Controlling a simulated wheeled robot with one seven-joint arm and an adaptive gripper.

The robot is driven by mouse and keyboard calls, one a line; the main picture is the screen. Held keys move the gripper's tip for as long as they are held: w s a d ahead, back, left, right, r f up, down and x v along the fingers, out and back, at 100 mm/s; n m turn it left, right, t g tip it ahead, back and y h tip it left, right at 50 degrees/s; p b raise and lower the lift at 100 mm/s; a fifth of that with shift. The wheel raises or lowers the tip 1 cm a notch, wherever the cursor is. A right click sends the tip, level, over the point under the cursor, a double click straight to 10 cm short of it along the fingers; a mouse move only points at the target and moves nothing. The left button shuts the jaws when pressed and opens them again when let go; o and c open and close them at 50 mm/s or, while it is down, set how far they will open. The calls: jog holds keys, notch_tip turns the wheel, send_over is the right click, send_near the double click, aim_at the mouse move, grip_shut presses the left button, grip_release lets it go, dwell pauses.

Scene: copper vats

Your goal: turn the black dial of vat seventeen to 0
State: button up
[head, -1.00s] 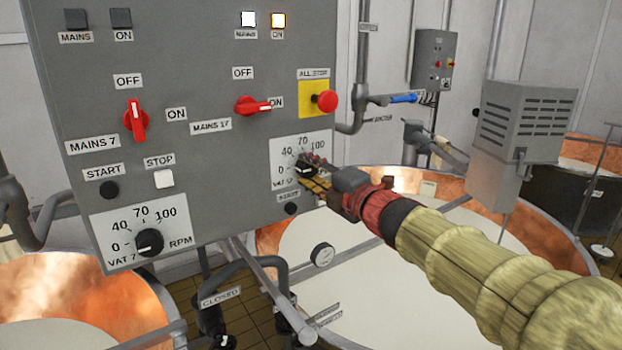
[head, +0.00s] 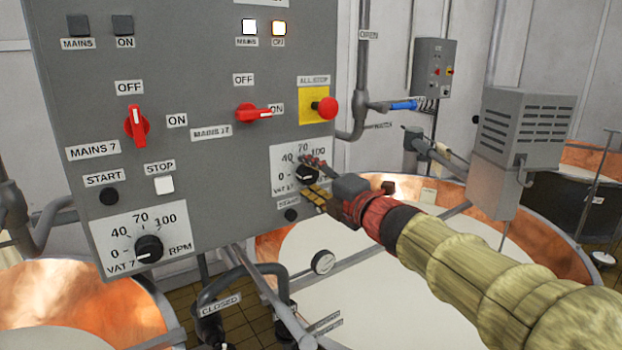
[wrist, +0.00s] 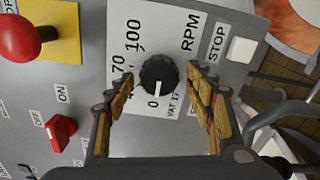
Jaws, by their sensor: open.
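The black dial of vat seventeen (head: 307,174) sits on a white scale plate (head: 283,155) at the lower right of the grey panel. In the wrist view the dial (wrist: 158,75) shows its white mark pointing at or close to 0; the exact alignment is hard to tell. My gripper (head: 315,180) is open in front of the dial. In the wrist view its fingers (wrist: 163,84) are on either side of the dial, with a gap on both sides. In the head view the fingers partly hide the plate.
The red all-stop button (head: 327,106) on its yellow plate is above the dial. The red Mains 17 switch (head: 252,112) is up and left. A white stop button (wrist: 241,50) is beside the plate in the wrist view. Vat seven's dial (head: 149,248) is lower left.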

jog(key=shift+s+d, duration=0.1)
jog(key=v, duration=1.1)
jog(key=shift+s+d, duration=0.25)
jog(key=shift+s, duration=0.05)
